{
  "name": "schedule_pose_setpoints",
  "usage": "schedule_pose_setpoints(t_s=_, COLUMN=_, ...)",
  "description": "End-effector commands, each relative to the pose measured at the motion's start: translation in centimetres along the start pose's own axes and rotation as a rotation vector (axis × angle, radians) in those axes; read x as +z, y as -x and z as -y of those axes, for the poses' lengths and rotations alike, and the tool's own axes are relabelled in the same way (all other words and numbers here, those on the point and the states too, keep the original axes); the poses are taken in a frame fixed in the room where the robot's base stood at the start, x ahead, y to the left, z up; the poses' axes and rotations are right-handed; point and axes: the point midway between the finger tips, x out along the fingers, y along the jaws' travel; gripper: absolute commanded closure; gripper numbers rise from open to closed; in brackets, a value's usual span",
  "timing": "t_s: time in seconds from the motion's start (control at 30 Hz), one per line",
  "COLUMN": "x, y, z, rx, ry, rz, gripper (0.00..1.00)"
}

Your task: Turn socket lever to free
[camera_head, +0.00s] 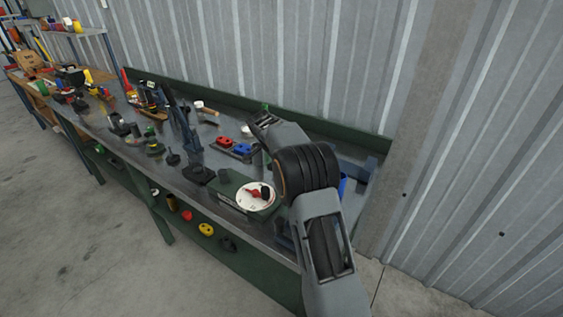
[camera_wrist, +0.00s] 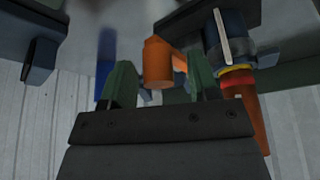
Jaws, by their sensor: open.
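My gripper (camera_wrist: 160,70) is open in the wrist view, with a green finger on each side. An orange rounded piece (camera_wrist: 157,58) shows between the fingers, with an orange arm running to its right. It may be the socket lever, but I cannot tell for sure. Gaps show between it and the fingers, and its depth is unclear. A dark blue-grey cylindrical body (camera_wrist: 232,45) with yellow and red bands and an orange end stands right of the fingers.
In the head view, a white dial with a red pointer (camera_head: 256,195) sits on a green box left of my arm. Red (camera_head: 224,142) and blue (camera_head: 243,149) pieces lie behind it on the workbench (camera_head: 215,160). Several tools crowd the left. A corrugated wall (camera_head: 300,60) rises behind.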

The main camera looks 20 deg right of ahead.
Motion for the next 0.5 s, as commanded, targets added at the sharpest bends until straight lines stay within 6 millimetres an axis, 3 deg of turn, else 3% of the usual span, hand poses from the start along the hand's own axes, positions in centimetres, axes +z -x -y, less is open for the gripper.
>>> schedule_pose_setpoints(t_s=0.23, x=0.0, y=1.6, z=0.1, rx=-0.003, ry=-0.001, rz=-0.001, gripper=0.45)
schedule_pose_setpoints(t_s=0.5, x=-0.1, y=7.1, z=0.1, rx=-0.005, ry=0.0, rz=0.0, gripper=0.45)
